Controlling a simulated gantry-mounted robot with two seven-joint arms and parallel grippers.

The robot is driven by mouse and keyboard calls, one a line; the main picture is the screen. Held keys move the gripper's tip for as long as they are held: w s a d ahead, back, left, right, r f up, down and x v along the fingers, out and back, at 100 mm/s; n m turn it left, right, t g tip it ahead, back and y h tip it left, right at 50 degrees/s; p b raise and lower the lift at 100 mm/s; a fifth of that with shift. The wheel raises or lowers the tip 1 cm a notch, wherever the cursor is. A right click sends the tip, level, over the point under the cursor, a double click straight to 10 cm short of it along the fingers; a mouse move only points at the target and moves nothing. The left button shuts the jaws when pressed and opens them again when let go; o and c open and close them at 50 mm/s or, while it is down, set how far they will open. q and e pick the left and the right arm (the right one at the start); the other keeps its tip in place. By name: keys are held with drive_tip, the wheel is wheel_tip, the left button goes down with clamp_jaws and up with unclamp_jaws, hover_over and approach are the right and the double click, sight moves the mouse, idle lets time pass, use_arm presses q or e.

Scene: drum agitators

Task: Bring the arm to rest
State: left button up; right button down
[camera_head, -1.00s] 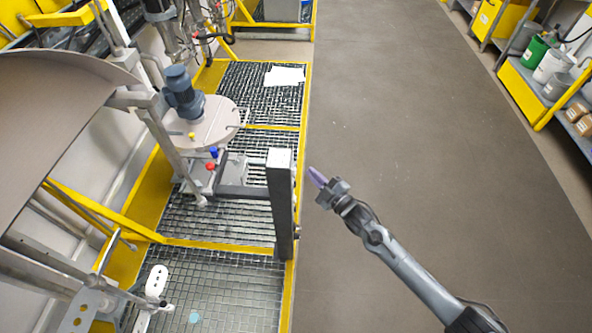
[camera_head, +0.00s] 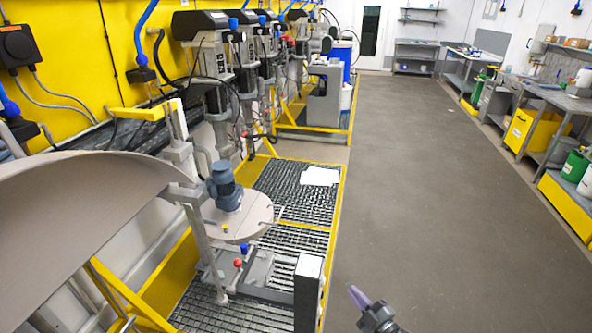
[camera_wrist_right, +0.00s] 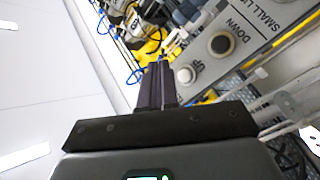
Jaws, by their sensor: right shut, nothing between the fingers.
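My right gripper (camera_head: 359,297) is at the bottom edge of the head view, to the right of a grey post (camera_head: 308,292) and over the grey floor. Its purple-grey fingers are together with nothing between them. In the right wrist view its shut fingers (camera_wrist_right: 157,85) point up the picture, beside a grey control panel (camera_wrist_right: 225,50) with the word DOWN and round buttons. I cannot tell whether they touch the panel. My left gripper is not in view.
A drum lid with a blue-grey motor (camera_head: 225,187) stands on the yellow-edged grating at left. A large curved grey cover (camera_head: 80,215) fills the left foreground. White paper (camera_head: 319,176) lies on the grating. The floor aisle (camera_head: 430,190) is clear; benches and yellow shelving (camera_head: 535,135) line the right.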

drive_tip(key=s+a+f+m+g, duration=0.1)
drive_tip(key=s+a+f+m, duration=0.15)
drive_tip(key=s+f, duration=0.6)
drive_tip(key=s+a+m+g+h, duration=0.1)
drive_tip(key=s+a+m+h, duration=0.3)
drive_tip(key=s, duration=0.7)
drive_tip(key=s+d+r+m+g+h, duration=0.1)
drive_tip(key=s+d+r+m+g, duration=0.1)
drive_tip(key=s+r+g, duration=0.3)
drive_tip(key=s+d+m+g+h, duration=0.2)
drive_tip(key=s+d, duration=0.1)
drive_tip(key=s, duration=0.4)
drive_tip(key=s+d+r+m+g+h, duration=0.1)
drive_tip(key=s+d+r+m+g, duration=0.1)
drive_tip(key=s+r+m+g, duration=0.3)
wheel_tip(320, 180, up, 24)
drive_tip(key=n+p, duration=0.2)
drive_tip(key=p, duration=2.4)
drive_tip(key=shift+s+f+t, duration=0.15)
drive_tip(key=shift+s+t, duration=0.25)
drive_tip(key=shift+n, duration=0.25)
